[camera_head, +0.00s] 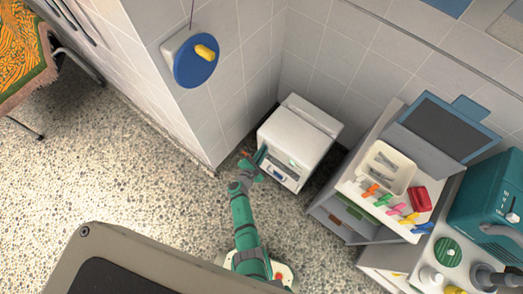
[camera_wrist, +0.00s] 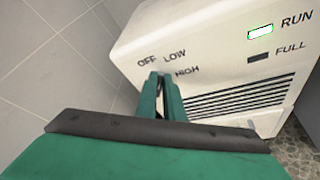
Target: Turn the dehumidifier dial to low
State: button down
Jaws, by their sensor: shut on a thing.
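The white dehumidifier (camera_head: 297,135) stands on the floor in the wall corner. Its front fills much of the wrist view (camera_wrist: 215,60), with the labels OFF, LOW and HIGH, and vent slots lower right. The RUN lamp (camera_wrist: 260,33) is lit and the FULL lamp (camera_wrist: 260,57) is dark. My gripper (camera_wrist: 160,82) is at the front panel just below the OFF and LOW labels, left of HIGH. Its green fingers are shut on the dial, which they hide, so its setting cannot be read. In the head view my gripper (camera_head: 261,156) meets the front's left side.
A grey shelf cart (camera_head: 345,215) with a cream tray (camera_head: 386,167) and coloured clips stands to the right. A teal machine (camera_head: 490,215) is at far right. A blue disc with a yellow knob (camera_head: 196,60) hangs on the wall. Open pebbled floor (camera_head: 130,170) lies left.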

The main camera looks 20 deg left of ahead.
jog(key=shift+s+d+f+m+t+y, duration=0.1)
jog(key=shift+d+f+m+t+y, duration=0.1)
jog(key=shift+m+t+y, duration=0.35)
jog(key=shift+m, duration=0.25)
jog(key=c, duration=1.9)
grip_release()
jog(key=shift+o, duration=0.2)
jog(key=shift+s, duration=0.1)
jog(key=v, duration=1)
jog(key=shift+s+r, duration=0.25)
jog(key=shift+a, duration=0.1)
